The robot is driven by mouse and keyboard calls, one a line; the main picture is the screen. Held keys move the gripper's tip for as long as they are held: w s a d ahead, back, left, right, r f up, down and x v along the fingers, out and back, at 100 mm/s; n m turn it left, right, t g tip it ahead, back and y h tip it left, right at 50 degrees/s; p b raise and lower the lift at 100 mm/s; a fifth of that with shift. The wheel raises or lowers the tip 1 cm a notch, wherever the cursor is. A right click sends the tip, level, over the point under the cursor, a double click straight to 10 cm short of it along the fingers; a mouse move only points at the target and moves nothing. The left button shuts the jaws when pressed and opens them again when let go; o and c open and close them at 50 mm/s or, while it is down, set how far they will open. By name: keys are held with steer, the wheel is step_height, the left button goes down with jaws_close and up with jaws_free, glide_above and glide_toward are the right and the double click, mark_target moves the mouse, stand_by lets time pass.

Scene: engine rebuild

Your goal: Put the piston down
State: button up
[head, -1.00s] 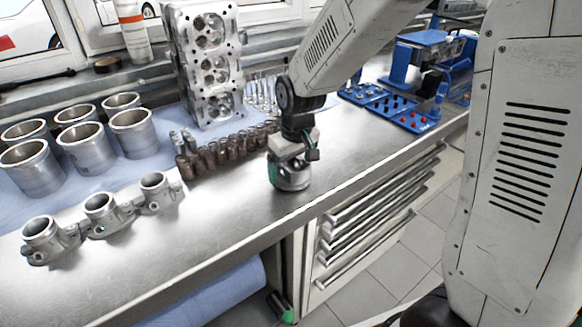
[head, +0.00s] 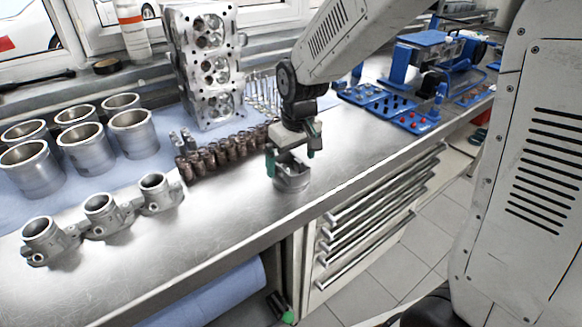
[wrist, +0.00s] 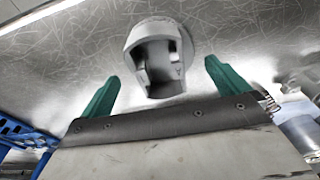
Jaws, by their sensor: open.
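The grey metal piston (head: 292,178) stands on the bare steel bench top, near the front edge. It also shows in the wrist view (wrist: 155,55), resting on the scratched steel just beyond my fingers. My gripper (head: 290,160) is open above and around the piston's upper part, its green fingers spread wide. In the wrist view my gripper (wrist: 162,80) has one green finger on each side of the piston, with a visible gap on both sides.
Throttle-like metal housings (head: 101,211) stand at the left front. Several cylinder liners (head: 85,148) stand behind them. A row of springs (head: 215,152) and a cylinder head (head: 207,65) are behind the piston. Blue trays (head: 392,108) lie to the right. Bare steel surrounds the piston.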

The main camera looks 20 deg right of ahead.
step_height(320, 180, up, 8)
steer(key=s, duration=0.1)
steer(key=shift+s+d+r, duration=0.15)
steer(key=shift+d+r, duration=0.1)
